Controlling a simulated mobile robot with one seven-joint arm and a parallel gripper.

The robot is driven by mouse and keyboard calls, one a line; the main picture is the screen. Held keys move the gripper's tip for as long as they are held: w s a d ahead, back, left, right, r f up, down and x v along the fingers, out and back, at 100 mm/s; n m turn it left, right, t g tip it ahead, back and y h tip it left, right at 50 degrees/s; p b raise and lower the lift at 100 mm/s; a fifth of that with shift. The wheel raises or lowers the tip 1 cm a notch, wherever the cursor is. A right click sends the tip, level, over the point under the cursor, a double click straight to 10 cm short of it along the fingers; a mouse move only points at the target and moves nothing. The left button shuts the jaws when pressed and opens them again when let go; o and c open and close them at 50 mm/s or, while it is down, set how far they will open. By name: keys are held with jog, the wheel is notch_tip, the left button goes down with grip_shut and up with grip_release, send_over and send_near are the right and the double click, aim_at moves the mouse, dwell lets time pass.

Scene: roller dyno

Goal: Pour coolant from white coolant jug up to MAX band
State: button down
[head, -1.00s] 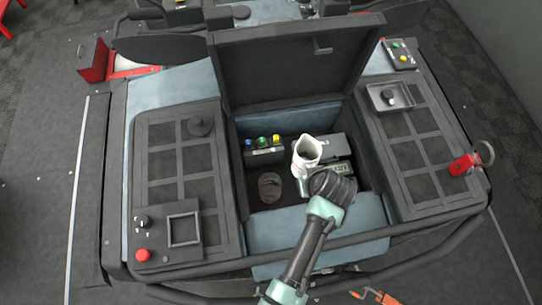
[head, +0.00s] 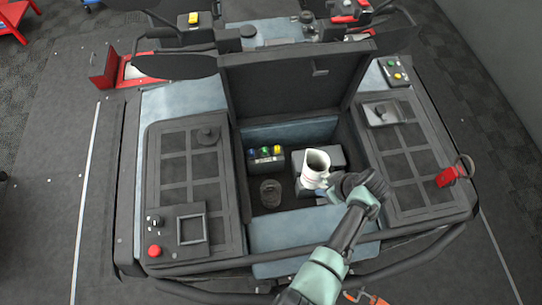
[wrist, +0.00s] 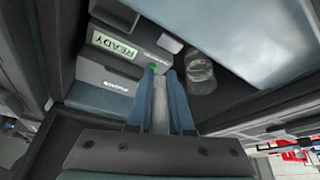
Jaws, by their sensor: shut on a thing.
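A grey unit with a READY display (wrist: 116,46) is beside the reservoir. Several coloured caps (head: 265,152) line the bay's back left. The raised lid (head: 292,85) stands behind, and dark panels (head: 185,170) flank the bay.

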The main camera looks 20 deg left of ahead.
aim_at(322, 186)
jog(key=shift+r+p, duration=0.25)
jog(key=shift+p, duration=0.35)
jog(key=shift+s+a+r+t+h+p, duration=0.15)
jog(key=shift+r+t+h+p, duration=0.45)
jog(key=shift+p, duration=0.5)
jog(key=t+h+b, duration=0.2)
jog(key=h, duration=0.1)
jog(key=a+n+t+h+b, duration=0.1)
jog(key=h+b, duration=0.1)
jog(key=h, duration=0.1)
jog(key=s+n+t+h+b, duration=0.1)
jog(key=t+h+b, duration=0.1)
jog(key=h+b, duration=0.1)
jog(key=shift+a+f+t, duration=0.1)
jog(key=shift+a+t, duration=0.2)
jog(key=shift+a, duration=0.05)
jog(key=shift+n+h+b, duration=0.3)
jog(key=shift+b, duration=0.1)
jog(key=shift+a+t+h+b, duration=0.2)
jog(key=shift+t+h+b, duration=0.25)
jog(key=shift+b, duration=0.8)
jog(key=shift+s+a+r+t+h+b, duration=0.2)
jog(key=shift+s+a+t+h+b, duration=0.05)
jog(key=shift+b, duration=0.25)
